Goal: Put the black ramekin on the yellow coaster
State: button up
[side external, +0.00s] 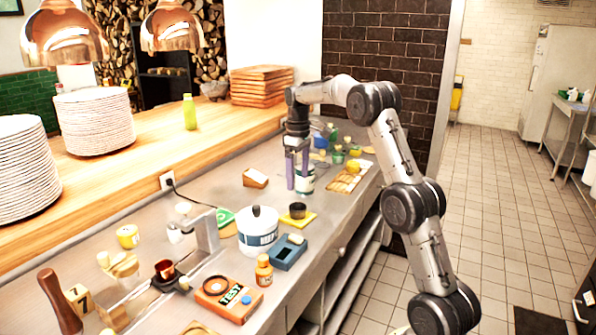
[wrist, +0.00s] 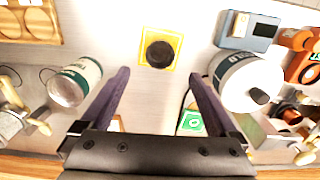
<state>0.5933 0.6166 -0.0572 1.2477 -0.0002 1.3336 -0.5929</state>
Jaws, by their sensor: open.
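The black ramekin (side external: 297,210) sits upright on the yellow coaster (side external: 305,222) on the steel counter, right of the white pot. In the wrist view the ramekin (wrist: 159,54) lies near the middle of the square coaster (wrist: 145,62), with yellow showing all round it. My gripper (side external: 298,180) is open and empty, behind the coaster in the side view and apart from it. In the wrist view its two purple fingers (wrist: 158,80) are spread, with the ramekin ahead of and between them.
A white and green can (side external: 304,181) stands close by my fingers. A white lidded pot (side external: 258,230) and a blue-grey device (side external: 288,252) stand near the coaster. An orange box (side external: 228,298) and amber bottle (side external: 264,270) are nearer the camera. A wooden wedge (side external: 255,178) lies behind.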

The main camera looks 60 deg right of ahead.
jog(key=s+a+r+t, duration=0.1)
jog(key=s+a+r, duration=0.4)
jog(key=a, duration=0.5)
jog(key=s+a+r+t, duration=0.2)
jog(key=s+a+r, duration=0.35)
jog(key=a, duration=0.45)
jog(key=s+a+f+t, duration=0.1)
jog(key=s+a+f, duration=0.2)
jog(key=s, duration=0.5)
jog(key=s+a+f+t, duration=0.1)
jog(key=s+a+f, duration=0.2)
jog(key=s+a, duration=0.3)
jog(key=shift+s+f+t, duration=0.25)
jog(key=shift+s+t, duration=0.05)
jog(key=shift+s, duration=0.75)
